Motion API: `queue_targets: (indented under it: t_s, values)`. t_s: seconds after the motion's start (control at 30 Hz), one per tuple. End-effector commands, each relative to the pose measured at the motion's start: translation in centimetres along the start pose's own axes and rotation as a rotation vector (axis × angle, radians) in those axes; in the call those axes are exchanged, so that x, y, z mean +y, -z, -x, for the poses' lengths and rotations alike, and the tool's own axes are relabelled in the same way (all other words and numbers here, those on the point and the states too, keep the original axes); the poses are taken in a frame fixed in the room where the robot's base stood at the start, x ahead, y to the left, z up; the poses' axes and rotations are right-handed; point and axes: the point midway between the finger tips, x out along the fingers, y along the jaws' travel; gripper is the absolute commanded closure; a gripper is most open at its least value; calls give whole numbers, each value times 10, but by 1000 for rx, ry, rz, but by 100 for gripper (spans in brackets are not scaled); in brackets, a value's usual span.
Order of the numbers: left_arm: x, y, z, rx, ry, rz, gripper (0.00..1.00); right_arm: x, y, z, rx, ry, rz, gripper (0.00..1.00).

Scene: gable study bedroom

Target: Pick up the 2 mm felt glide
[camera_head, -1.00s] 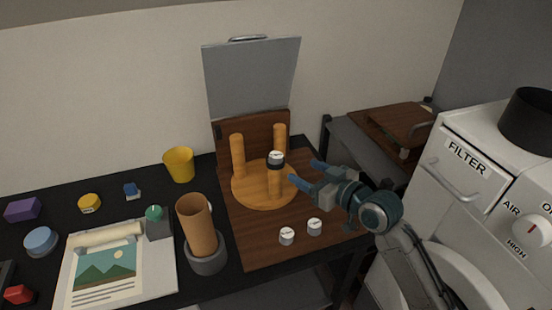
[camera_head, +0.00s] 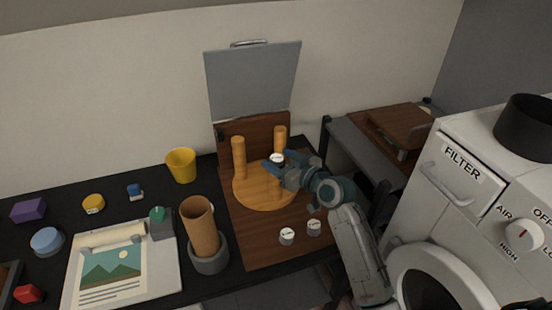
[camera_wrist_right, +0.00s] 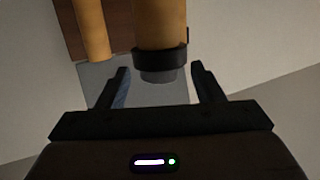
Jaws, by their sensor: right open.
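Three white-topped glides show in the head view; their labels are too small to read, so I cannot tell which is the 2 mm one. One glide (camera_head: 277,158), dark-sided, sits on the tip of the front wooden leg (camera_head: 274,186). Two more, left (camera_head: 286,236) and right (camera_head: 314,228), stand on the brown board. My right gripper (camera_head: 282,168) is open at the capped leg. In the right wrist view the dark-banded glide (camera_wrist_right: 160,60) on a wooden leg lies between the spread fingers, with gaps on both sides. My left gripper is out of view.
The legs rise from a round wooden seat (camera_head: 250,203) on the brown board (camera_head: 262,252). A grey panel (camera_head: 255,82) stands behind. A wooden cylinder in a grey holder (camera_head: 209,262), a yellow cup (camera_head: 181,166) and a picture sheet are left. A white machine (camera_head: 455,205) stands right.

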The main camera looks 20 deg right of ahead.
Motion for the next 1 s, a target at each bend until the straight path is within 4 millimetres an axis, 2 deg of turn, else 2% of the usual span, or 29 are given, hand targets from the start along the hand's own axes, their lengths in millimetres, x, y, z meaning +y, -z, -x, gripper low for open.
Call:
queue_targets:
  t_s: [0.2,0.4,0.47,0.8,1.0]
  values:
    - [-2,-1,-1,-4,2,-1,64,0,-1,-1,0,0,1,39]
    - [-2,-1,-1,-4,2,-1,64,0,0,-1,0,0,1,79]
    - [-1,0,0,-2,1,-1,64,0,0,-1,0,0,1,87]
    - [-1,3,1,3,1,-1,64,0,0,0,0,0,1,87]
    - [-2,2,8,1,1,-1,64,0,10,1,0,0,1,88]
